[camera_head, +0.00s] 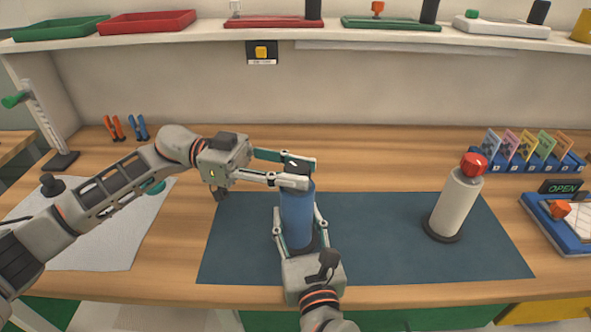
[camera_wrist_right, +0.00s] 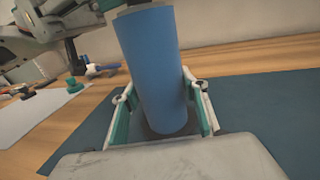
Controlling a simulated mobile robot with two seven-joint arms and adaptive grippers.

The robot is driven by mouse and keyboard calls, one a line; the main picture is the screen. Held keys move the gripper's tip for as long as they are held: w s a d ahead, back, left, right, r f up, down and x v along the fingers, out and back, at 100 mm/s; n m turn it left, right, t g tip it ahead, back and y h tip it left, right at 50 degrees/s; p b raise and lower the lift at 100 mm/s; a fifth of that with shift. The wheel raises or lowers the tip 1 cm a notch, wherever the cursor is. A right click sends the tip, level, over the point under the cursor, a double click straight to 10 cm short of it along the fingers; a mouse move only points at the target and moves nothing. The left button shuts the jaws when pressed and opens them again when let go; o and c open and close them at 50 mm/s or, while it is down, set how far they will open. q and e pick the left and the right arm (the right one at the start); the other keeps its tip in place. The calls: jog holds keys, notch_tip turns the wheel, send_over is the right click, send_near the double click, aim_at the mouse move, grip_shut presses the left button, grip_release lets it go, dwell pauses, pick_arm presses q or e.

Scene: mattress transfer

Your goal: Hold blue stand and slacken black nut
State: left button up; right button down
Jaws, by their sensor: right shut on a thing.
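The blue stand (camera_head: 297,217) stands upright on the dark blue mat (camera_head: 375,225). My right gripper (camera_head: 300,232) is shut on its lower body, with one finger on each side; the wrist view shows the blue stand (camera_wrist_right: 152,75) between the fingers (camera_wrist_right: 160,110). The black nut (camera_head: 297,160) is on top of the stand. My left gripper (camera_head: 300,174) reaches in from the left with its two fingers on either side of the nut. The near finger hides part of the nut, and I cannot tell whether the fingers touch it.
A pale grey stand with a red top (camera_head: 456,205) stands on the mat to the right. A white sheet (camera_head: 110,235) lies at left. A card rack (camera_head: 530,158) and an OPEN sign (camera_head: 563,187) are at right. A shelf (camera_head: 290,36) with trays runs above.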

pick_arm(q)
jog(key=shift+t, duration=0.3)
jog(key=shift+n+t+h, duration=0.3)
jog(key=shift+n+t, duration=1.6)
jog(key=shift+t, duration=0.8)
jog(key=n+t, duration=0.1)
jog(key=t, duration=0.1)
jog(key=shift+s+n+t, duration=0.1)
jog(key=shift+n+t, duration=0.3)
jog(key=shift+s+d+r+n+t+y, duration=0.2)
jog(key=shift+n+t+y, duration=0.25)
jog(key=shift+t, duration=0.25)
jog(key=n+t, duration=0.2)
jog(key=shift+t+y, duration=0.35)
jog(key=shift+t, duration=0.05)
jog(key=shift+d+n+t+y, duration=0.2)
jog(key=shift+n+t+y, duration=1.9)
jog(key=shift+t, duration=0.6)
jog(key=shift+w+a+n+t+y, duration=0.1)
jog(key=shift+a+n+t+y, duration=0.05)
jog(key=shift+n+t+y, duration=1.75)
jog(key=shift+a+g+y, duration=0.15)
jog(key=shift+g+y, duration=0.15)
jog(key=shift+y, duration=0.5)
